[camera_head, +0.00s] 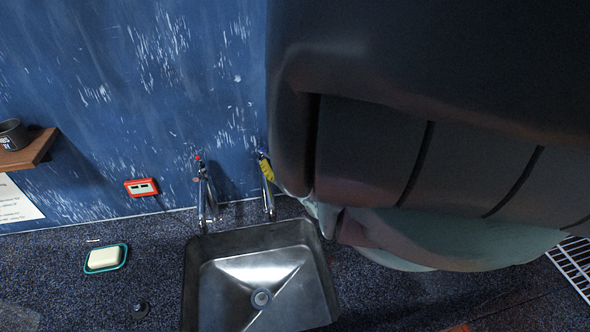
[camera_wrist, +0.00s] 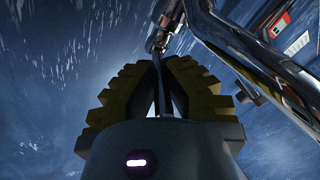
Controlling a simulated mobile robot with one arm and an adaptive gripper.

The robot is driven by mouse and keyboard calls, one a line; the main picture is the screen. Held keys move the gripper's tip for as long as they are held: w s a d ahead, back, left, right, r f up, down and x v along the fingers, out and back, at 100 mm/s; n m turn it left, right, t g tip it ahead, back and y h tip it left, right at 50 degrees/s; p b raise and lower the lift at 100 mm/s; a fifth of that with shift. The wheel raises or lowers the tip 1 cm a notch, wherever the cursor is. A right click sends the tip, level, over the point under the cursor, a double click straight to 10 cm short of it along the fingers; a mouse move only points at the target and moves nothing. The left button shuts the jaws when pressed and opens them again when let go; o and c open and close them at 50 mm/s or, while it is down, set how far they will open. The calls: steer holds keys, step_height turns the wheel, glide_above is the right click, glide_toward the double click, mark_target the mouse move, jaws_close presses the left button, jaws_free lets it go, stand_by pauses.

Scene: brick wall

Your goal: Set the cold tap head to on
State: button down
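The cold tap (camera_head: 268,188) is the right one of two chrome taps behind the sink, with a blue mark on its top. Its head (camera_head: 262,153) is beside a yellow finger of my gripper (camera_head: 267,168); my arm hides the rest of the gripper. In the wrist view, my gripper's yellow and black fingers (camera_wrist: 166,62) come close together at their tips. A thin dark metal part of the tap head (camera_wrist: 158,42) runs down between them and seems pinched. The exact contact is dark and hard to see.
The hot tap (camera_head: 206,196), with a red mark, stands close on the left. Below is the steel sink (camera_head: 212,292). A soap dish (camera_head: 107,268) is on the counter at left, and a red-framed socket (camera_head: 141,188) is on the blue wall. My arm covers the right side.

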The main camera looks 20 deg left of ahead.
mark_target(266, 151)
steer(key=shift+w+d+n+g+b, duration=0.1)
steer(key=shift+w+n+g+b, duration=0.25)
steer(key=shift+g+b, duration=0.2)
steer(key=w+n+g+b, duration=0.1)
steer(key=n+g+b, duration=0.1)
steer(key=b, duration=0.3)
steer(key=n+g+y+b, duration=0.1)
steer(key=n+g+b, duration=0.1)
steer(key=g+b, duration=0.2)
steer(key=w+d+n+g+y+b, duration=0.1)
steer(key=n+g+b, duration=0.1)
steer(key=b, duration=0.5)
steer(key=shift+w+d+f+n+g, duration=0.1)
steer(key=shift+w+n+g, duration=0.2)
steer(key=shift+g, duration=0.45)
steer(key=shift+r+g+b, duration=0.25)
steer(key=shift+g+b, duration=0.15)
steer(key=c, duration=1.3)
jaws_free()
steer(key=shift+a, duration=0.35)
steer(key=o, duration=0.3)
steer(key=shift+d, duration=0.15)
